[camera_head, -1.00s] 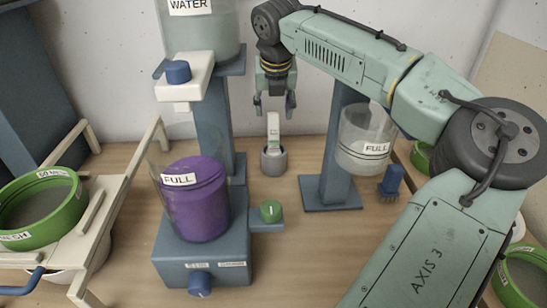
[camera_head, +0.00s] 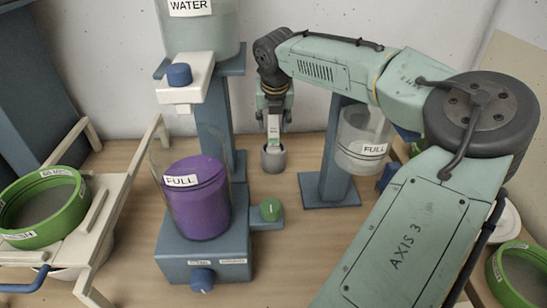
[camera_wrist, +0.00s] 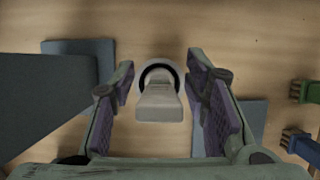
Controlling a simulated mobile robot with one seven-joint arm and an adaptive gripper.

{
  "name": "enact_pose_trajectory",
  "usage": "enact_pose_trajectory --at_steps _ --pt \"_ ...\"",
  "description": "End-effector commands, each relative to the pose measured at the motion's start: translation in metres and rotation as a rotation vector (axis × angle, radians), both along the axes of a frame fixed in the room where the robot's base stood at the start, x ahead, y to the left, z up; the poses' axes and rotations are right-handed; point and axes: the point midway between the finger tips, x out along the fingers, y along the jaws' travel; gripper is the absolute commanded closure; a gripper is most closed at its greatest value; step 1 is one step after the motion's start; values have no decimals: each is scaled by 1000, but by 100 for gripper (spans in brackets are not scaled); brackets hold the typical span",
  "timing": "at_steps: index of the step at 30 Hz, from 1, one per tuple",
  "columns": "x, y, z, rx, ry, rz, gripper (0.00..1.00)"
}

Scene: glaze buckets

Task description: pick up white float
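The white float (camera_head: 273,128) stands upright in a small grey cup (camera_head: 272,160) on the wooden table, behind the green knob. It has a green mark on its side. In the wrist view the float (camera_wrist: 159,102) shows end-on, with the dark mouth of the cup around it. My gripper (camera_head: 274,119) is open and points down over the float. In the wrist view the purple pads of my gripper (camera_wrist: 163,108) stand on either side of the float, with a clear gap at each side. The lower end of the float is hidden in the cup.
A clear container of purple glaze (camera_head: 198,200) stands on a blue base at left of the cup. A blue stand (camera_head: 325,185) holds a clear FULL bucket (camera_head: 361,140) at right. A water tank (camera_head: 200,35) is above left. A green-rimmed sieve (camera_head: 45,208) is at far left.

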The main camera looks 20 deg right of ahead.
Motion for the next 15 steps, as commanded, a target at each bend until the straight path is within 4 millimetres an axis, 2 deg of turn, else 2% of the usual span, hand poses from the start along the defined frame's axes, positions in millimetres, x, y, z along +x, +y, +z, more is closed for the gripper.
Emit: enact_pose_trajectory --at_steps 2,15 --pt "0 0 0 0 0 0 66" --pt "0 0 0 0 0 0 95"
